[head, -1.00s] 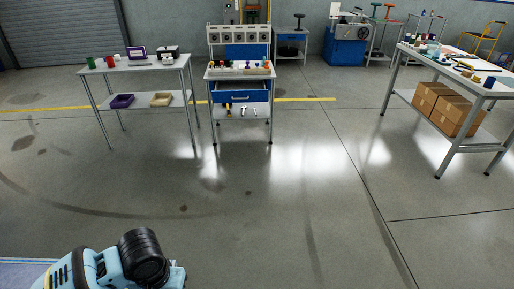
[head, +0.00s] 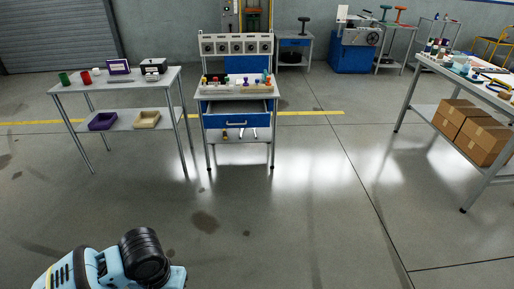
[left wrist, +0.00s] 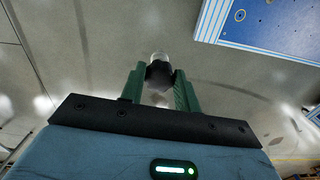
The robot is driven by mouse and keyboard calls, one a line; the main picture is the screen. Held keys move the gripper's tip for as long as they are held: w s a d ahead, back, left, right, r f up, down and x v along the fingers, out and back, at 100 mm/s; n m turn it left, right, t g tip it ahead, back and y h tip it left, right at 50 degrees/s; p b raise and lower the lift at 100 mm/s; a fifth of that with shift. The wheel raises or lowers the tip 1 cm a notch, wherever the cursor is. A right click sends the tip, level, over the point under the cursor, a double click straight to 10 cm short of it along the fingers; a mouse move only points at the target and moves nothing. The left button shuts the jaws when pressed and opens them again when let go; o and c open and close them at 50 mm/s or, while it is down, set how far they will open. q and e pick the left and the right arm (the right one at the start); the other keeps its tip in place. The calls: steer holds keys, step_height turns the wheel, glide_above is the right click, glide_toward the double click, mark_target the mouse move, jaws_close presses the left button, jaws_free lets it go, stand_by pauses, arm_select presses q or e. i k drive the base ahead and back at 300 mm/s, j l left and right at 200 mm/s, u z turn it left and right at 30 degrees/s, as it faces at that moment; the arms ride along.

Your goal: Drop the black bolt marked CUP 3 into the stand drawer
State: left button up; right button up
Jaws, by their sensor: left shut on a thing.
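My left gripper (left wrist: 160,88) is shut on a dark bolt (left wrist: 158,74) with a pale, rounded end, seen in the left wrist view. Any marking on the bolt cannot be read. In the head view only part of my left arm shows at the bottom left; its fingers and the bolt are out of that view. The stand (head: 207,140) is ahead, across the floor, with its blue drawer (head: 236,121) pulled open below the top. My right gripper is not in view.
A table with cups and bins (head: 65,88) stands left of the stand. A workbench (head: 437,68) with cardboard boxes (head: 474,130) on its shelf is at the right. Open floor (head: 290,210) lies before the stand. A blue surface (left wrist: 265,25) shows in the left wrist view.

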mark_target(237, 110)
steer(key=i, duration=3.65)
steer(key=i+u, duration=0.2)
